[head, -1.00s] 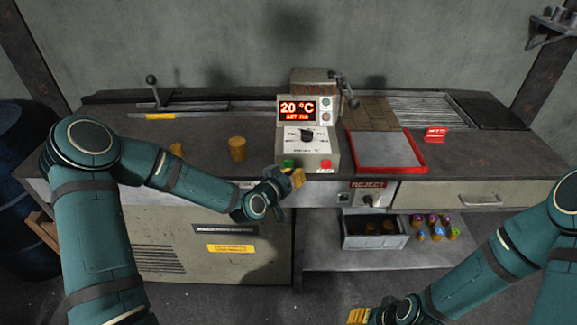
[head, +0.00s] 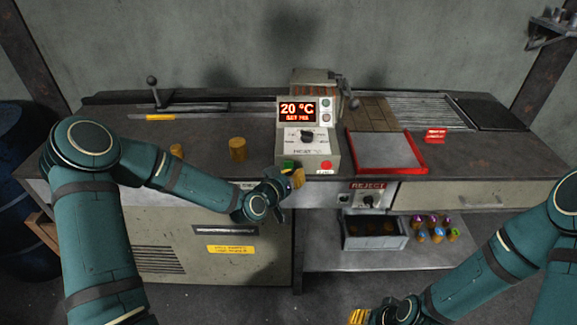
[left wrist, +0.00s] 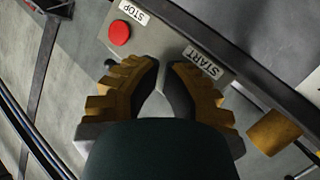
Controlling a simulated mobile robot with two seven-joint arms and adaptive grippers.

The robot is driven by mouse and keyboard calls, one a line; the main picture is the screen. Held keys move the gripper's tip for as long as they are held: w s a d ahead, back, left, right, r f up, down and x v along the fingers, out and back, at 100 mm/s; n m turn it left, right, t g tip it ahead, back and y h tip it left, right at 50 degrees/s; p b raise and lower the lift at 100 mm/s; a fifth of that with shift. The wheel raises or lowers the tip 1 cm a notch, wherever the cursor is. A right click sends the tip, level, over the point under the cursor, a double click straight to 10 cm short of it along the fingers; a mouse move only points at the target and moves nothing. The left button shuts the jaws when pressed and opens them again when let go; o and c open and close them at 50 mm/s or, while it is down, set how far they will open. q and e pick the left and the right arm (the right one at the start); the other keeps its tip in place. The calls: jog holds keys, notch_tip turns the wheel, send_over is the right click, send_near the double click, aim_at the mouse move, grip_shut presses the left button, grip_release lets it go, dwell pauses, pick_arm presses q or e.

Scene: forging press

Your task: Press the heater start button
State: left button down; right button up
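The heater control box (head: 309,148) stands at the bench's front edge, its display reading 20 °C. The green start button (head: 288,163) is at its lower left; the red stop button (head: 326,165) is at its lower right and also shows in the left wrist view (left wrist: 119,33). My left gripper (head: 297,178) is just in front of the green button, partly covering it. In the left wrist view its fingertips (left wrist: 163,64) are nearly together and empty beside the START label (left wrist: 201,62); the green button is hidden there. My right gripper (head: 358,316) is low at the bottom edge, mostly cut off.
A red-rimmed tray (head: 388,152) lies right of the box. Brass-coloured cylinders (head: 238,149) stand on the bench to the left. A REJECT panel (head: 368,194) is below the bench edge. A grey bin (head: 375,235) and several coloured pieces (head: 437,230) sit on the lower shelf.

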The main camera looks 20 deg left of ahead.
pick_arm(q)
jog(key=shift+w, duration=0.1)
dwell(0.4)
jog(key=shift+w+a+b, duration=0.1)
jog(key=shift+w+b, duration=0.2)
jog(key=shift+w+a, duration=0.15)
jog(key=shift+w, duration=0.3)
dwell(0.7)
jog(key=shift+s, duration=0.2)
jog(key=shift+s+d+b, duration=0.25)
jog(key=shift+s+b, duration=0.15)
jog(key=shift+s, duration=0.25)
jog(key=s, duration=0.2)
jog(key=s+d, duration=0.1)
jog(key=s, duration=0.1)
jog(key=shift+s+d+b, duration=0.2)
jog(key=shift+s+b, duration=0.2)
dwell(0.7)
